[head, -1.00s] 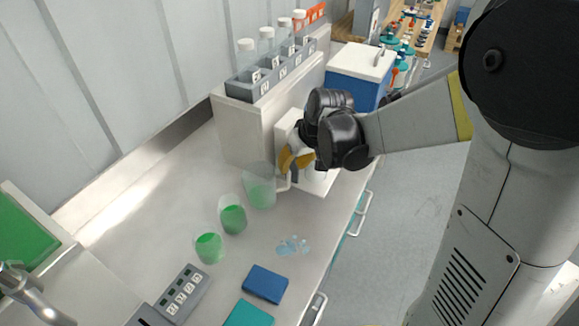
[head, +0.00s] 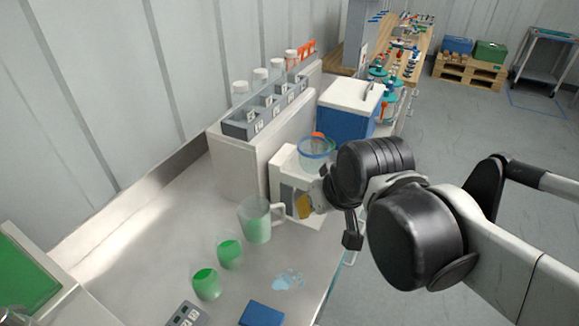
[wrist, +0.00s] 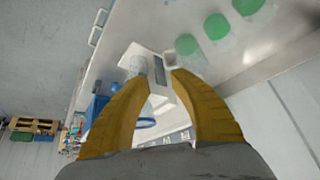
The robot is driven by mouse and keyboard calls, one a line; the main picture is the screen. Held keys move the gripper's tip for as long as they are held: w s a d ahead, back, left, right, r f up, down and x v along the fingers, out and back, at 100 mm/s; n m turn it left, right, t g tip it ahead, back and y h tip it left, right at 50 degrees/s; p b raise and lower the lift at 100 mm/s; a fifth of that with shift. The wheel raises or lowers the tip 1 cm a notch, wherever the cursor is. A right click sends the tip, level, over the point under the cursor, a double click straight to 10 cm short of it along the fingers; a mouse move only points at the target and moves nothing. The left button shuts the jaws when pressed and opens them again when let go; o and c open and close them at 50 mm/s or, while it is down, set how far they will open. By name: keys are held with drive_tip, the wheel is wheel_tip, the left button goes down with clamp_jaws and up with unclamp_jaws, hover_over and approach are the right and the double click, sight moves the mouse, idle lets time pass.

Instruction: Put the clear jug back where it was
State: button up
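The clear jug (head: 256,219), with green liquid low in it and a handle on its right side, stands upright on the bench beside the white device. In the wrist view the jug (wrist: 187,46) is just beyond my fingertips. My gripper (head: 306,206), with yellow fingers, is right of the jug's handle, in front of the white device, and appears apart from the jug. In the wrist view my gripper (wrist: 160,76) has its fingertips spread with nothing held between them. The far finger is partly hidden in the head view.
Two green-filled beakers (head: 229,254) (head: 206,284) stand in front of the jug. A blue-rimmed clear vessel (head: 316,150) sits on the white device (head: 283,165). A bluish spill (head: 288,280) and a blue pad (head: 261,314) lie nearby. A bottle rack (head: 240,128) stands behind.

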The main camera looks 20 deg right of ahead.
drive_tip(key=s, duration=0.3)
drive_tip(key=shift+s+d+f+t, duration=0.1)
drive_tip(key=shift+s+f+t, duration=0.1)
drive_tip(key=shift+t, duration=0.2)
